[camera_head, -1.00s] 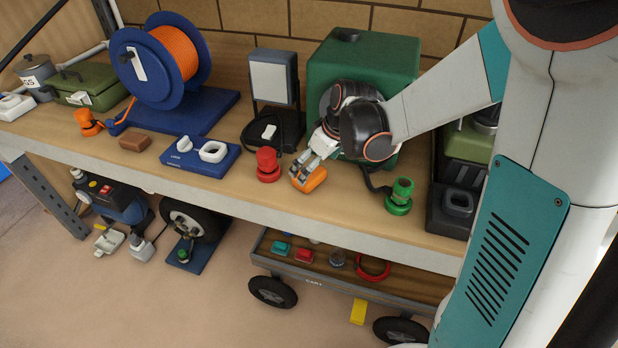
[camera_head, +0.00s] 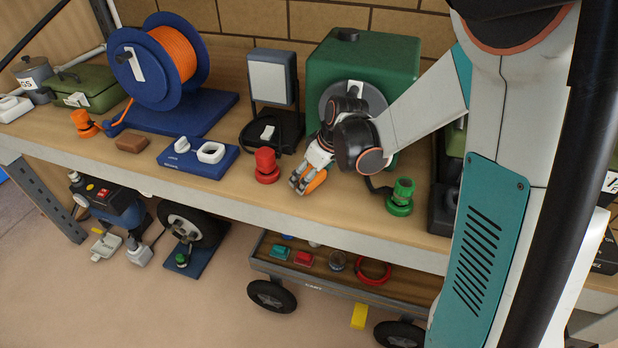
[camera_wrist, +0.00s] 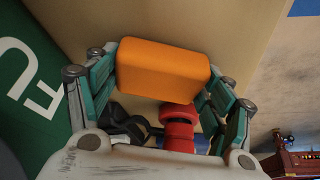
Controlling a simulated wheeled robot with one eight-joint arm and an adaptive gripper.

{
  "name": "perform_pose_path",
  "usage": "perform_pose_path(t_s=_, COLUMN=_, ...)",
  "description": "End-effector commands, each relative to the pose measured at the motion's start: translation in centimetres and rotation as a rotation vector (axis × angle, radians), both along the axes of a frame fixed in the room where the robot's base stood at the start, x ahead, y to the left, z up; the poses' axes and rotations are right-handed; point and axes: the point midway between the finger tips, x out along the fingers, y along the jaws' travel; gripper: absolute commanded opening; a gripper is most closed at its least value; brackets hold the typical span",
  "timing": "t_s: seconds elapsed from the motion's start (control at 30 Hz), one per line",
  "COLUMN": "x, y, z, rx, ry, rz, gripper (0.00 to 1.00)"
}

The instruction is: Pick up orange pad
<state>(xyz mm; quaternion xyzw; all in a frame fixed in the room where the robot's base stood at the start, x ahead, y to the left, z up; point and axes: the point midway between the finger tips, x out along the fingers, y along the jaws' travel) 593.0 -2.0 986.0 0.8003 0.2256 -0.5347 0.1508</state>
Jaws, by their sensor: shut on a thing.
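The orange pad (camera_wrist: 162,72) is a rounded block between the two fingers of my gripper (camera_wrist: 160,85) in the wrist view. In the head view the pad (camera_head: 316,181) shows as a small orange patch at the fingertips of my gripper (camera_head: 305,184), near the front of the wooden bench. My gripper is shut on the pad. The fingers hide part of it in the head view. I cannot tell whether the pad touches the bench top.
A red connector (camera_head: 266,166) stands left of my gripper and a green connector (camera_head: 401,197) to the right. The green box (camera_head: 345,62) is behind. A blue tray (camera_head: 190,160) and orange hose reel (camera_head: 160,60) are farther left. A cart (camera_head: 262,262) is below the bench.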

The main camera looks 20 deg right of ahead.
Motion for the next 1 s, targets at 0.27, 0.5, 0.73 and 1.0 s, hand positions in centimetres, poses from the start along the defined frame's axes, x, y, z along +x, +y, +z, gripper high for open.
perform_pose_path(t_s=0.27, x=-0.1, y=0.1, z=0.4, rx=0.0, ry=0.0, rz=0.0, gripper=0.47)
perform_pose_path(t_s=0.5, x=-0.3, y=0.2, z=3.0, rx=0.0, ry=0.0, rz=0.0, gripper=0.47)
perform_pose_path(t_s=0.73, x=-0.4, y=0.2, z=7.2, rx=0.0, ry=0.0, rz=0.0, gripper=0.47)
perform_pose_path(t_s=1.0, x=-5.0, y=3.6, z=7.2, rx=-0.001, ry=0.0, rz=0.004, gripper=0.47)
